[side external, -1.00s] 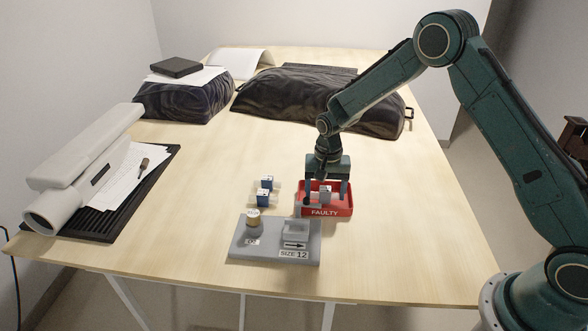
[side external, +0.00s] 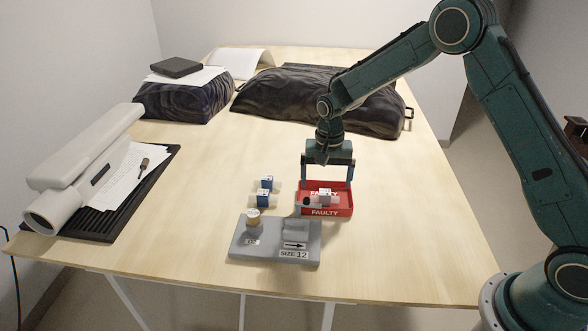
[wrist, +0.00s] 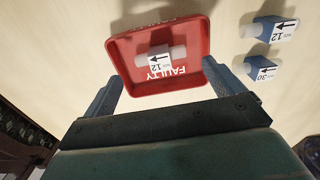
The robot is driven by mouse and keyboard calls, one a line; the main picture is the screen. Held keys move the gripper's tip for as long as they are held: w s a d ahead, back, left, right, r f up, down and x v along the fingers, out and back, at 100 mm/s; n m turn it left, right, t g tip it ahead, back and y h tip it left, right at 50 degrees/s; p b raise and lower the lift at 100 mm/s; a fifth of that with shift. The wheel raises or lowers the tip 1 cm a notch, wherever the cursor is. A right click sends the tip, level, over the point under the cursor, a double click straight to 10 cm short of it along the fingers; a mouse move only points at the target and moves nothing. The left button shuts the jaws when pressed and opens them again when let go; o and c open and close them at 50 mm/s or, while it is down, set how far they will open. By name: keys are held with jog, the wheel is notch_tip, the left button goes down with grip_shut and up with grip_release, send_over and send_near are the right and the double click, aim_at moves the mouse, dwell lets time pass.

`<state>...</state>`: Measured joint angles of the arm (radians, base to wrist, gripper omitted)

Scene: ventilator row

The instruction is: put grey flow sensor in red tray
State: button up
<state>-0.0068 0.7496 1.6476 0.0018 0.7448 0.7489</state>
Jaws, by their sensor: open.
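The grey flow sensor (side external: 325,197) lies in the red tray (side external: 331,212) marked FAULTY. In the wrist view the sensor (wrist: 160,60) rests on the floor of the tray (wrist: 198,40), its white label showing an arrow and 12. My gripper (side external: 327,182) is open and empty above the tray. In the wrist view its two fingers (wrist: 162,92) stand wide apart, and the sensor lies clear between and beyond them.
Two blue sensors (side external: 264,198) (side external: 266,184) lie left of the tray. A large white device (side external: 85,165) sits far left. Dark bags (side external: 310,100) lie at the back.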

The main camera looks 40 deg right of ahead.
aim_at(326, 192)
notch_tip(326, 192, up, 9)
dwell(0.4)
dwell(0.5)
jog(key=s+r+n+t, duration=0.3)
jog(key=s+r+n, duration=0.1)
jog(key=s+r, duration=1)
jog(key=s+r+n+t, duration=0.1)
jog(key=s+n, duration=0.3)
jog(key=s, duration=1.4)
jog(key=shift+s+d+r+n+t, duration=0.15)
jog(key=shift+s+r+n+t, duration=0.2)
jog(key=shift+t, duration=0.45)
